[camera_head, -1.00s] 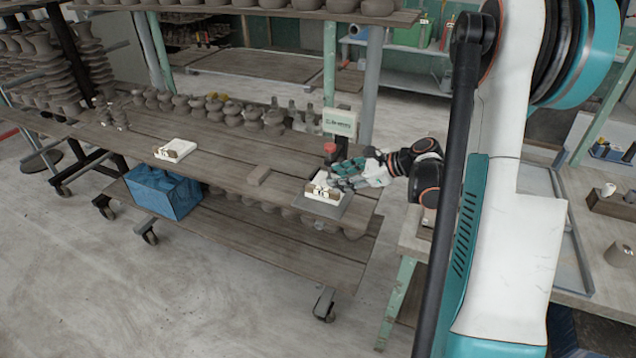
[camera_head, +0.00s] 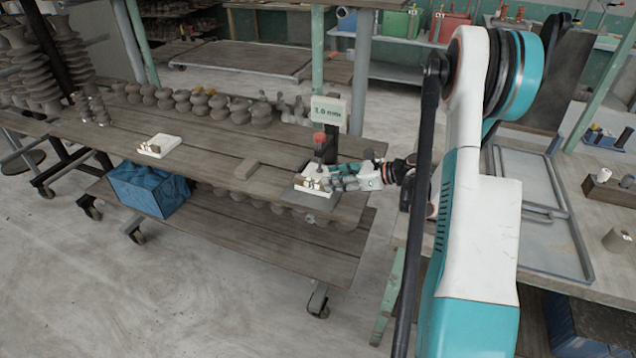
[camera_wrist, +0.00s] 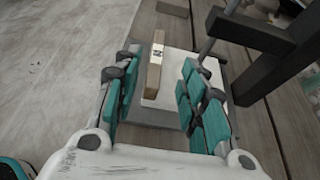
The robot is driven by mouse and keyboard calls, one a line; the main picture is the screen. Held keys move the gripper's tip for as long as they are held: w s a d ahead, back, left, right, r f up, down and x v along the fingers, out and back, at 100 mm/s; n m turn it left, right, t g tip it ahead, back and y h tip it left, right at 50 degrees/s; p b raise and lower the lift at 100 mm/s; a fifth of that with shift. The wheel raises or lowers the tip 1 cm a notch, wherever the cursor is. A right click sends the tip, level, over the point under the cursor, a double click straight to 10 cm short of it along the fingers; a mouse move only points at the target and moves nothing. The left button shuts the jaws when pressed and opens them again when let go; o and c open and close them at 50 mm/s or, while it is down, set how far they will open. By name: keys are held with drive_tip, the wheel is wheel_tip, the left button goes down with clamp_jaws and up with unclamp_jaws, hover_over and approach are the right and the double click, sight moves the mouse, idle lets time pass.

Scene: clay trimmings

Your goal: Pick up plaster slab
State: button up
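One white plaster slab (camera_head: 313,192) lies on a grey plate (camera_head: 322,203) at the bench's right end, under a gauge with a red top (camera_head: 319,138). Small tan and dark-marked pieces sit on its edge. A second white slab (camera_head: 165,142) with similar pieces lies further left. My gripper (camera_head: 335,181) is at the right side of the first slab. In the wrist view my gripper (camera_wrist: 160,95) has its teal-padded fingers apart, with the white slab (camera_wrist: 178,75) ahead and a tan bar (camera_wrist: 155,75) along its left edge. The right finger hides part of the slab; contact cannot be told.
The gauge's dark post (camera_wrist: 275,62) stands close on the right in the wrist view. Its display (camera_head: 329,111) reads 1.0 mm. Clay pots line the back. A blue crate (camera_head: 150,188) sits below.

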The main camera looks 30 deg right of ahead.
sight(319, 181)
drive_tip(key=b+x, duration=0.1)
drive_tip(key=x, duration=0.1)
drive_tip(key=b+x, duration=0.1)
drive_tip(key=x, duration=0.2)
drive_tip(key=shift+s+a+f, duration=0.1)
drive_tip(key=shift+a+f, duration=0.05)
drive_tip(key=shift+f, duration=0.1)
clamp_jaws()
